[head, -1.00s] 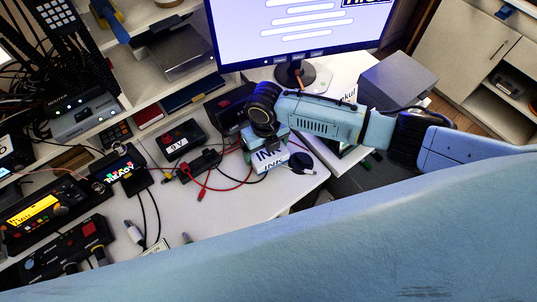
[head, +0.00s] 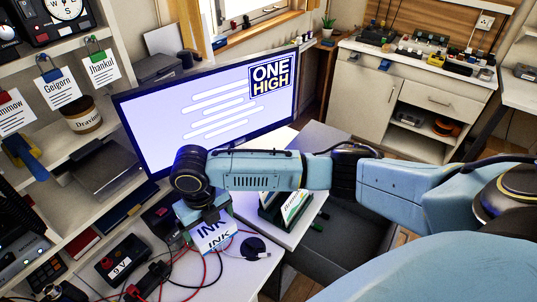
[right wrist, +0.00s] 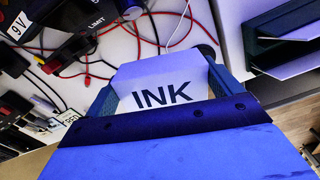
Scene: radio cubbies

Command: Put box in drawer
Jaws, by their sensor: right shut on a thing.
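The box is white with dark "INK" lettering (head: 217,242), and its top face fills the middle of the right wrist view (right wrist: 163,94). My right gripper (head: 208,222) is shut on it, with one finger on each side in the right wrist view (right wrist: 163,78). The gripper and box are over the desk, in front of the monitor; whether the box touches the desk I cannot tell. A cabinet (head: 391,78) at the back right has a handled front panel (head: 437,99); I cannot tell whether it is a drawer, and it looks closed. My left gripper is out of view.
The monitor (head: 212,105) stands close behind my right gripper. Cables and a 9V device (head: 118,262) lie to the left on the desk. A green holder with papers (head: 290,207) stands right of the box. Shelves (head: 55,165) line the left.

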